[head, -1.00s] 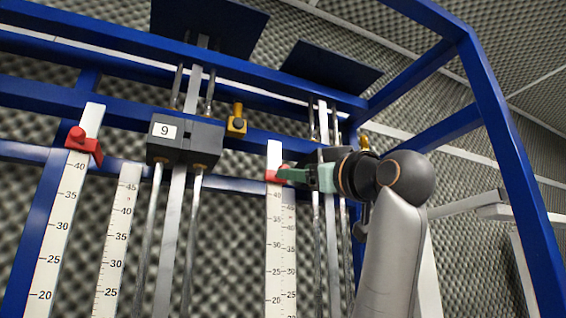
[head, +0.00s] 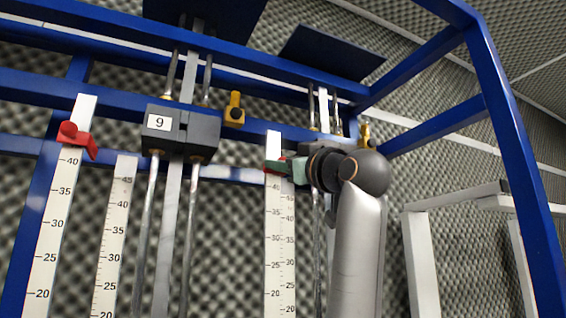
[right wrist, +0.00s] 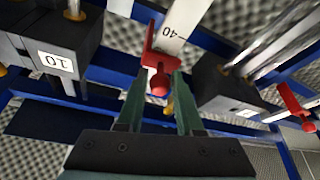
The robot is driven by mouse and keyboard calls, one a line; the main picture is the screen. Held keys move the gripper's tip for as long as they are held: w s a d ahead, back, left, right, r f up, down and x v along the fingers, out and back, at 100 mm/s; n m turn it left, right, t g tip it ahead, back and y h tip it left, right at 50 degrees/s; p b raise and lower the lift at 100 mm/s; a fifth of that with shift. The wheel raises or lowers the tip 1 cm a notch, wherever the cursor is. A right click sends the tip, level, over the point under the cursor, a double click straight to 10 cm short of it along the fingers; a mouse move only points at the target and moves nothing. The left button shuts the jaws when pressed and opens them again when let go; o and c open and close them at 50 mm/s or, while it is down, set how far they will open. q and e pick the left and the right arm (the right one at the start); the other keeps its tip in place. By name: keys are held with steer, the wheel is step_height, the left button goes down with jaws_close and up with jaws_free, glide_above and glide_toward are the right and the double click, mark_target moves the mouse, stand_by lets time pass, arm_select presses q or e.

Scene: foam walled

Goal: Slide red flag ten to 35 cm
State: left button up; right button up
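Red flag ten (head: 274,168) sits on a white scale strip (head: 274,145), a little above the 40 mark. In the right wrist view the flag (right wrist: 160,62) has a round red knob (right wrist: 158,85) facing me. My right gripper (right wrist: 159,82) has its green fingers apart, one on each side of the knob. A narrow gap seems to remain, so I cannot be sure of contact. In the head view my right gripper (head: 283,167) covers part of the flag. My left gripper is out of view.
A grey block marked 10 (right wrist: 75,50) is beside the strip. Block 9 (head: 180,133) and another red flag (head: 76,138) on its own scale are to the left. Blue frame beams (head: 250,125) cross behind. A blue post (head: 508,140) stands on the right.

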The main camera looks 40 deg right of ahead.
jaws_close()
stand_by(1.0)
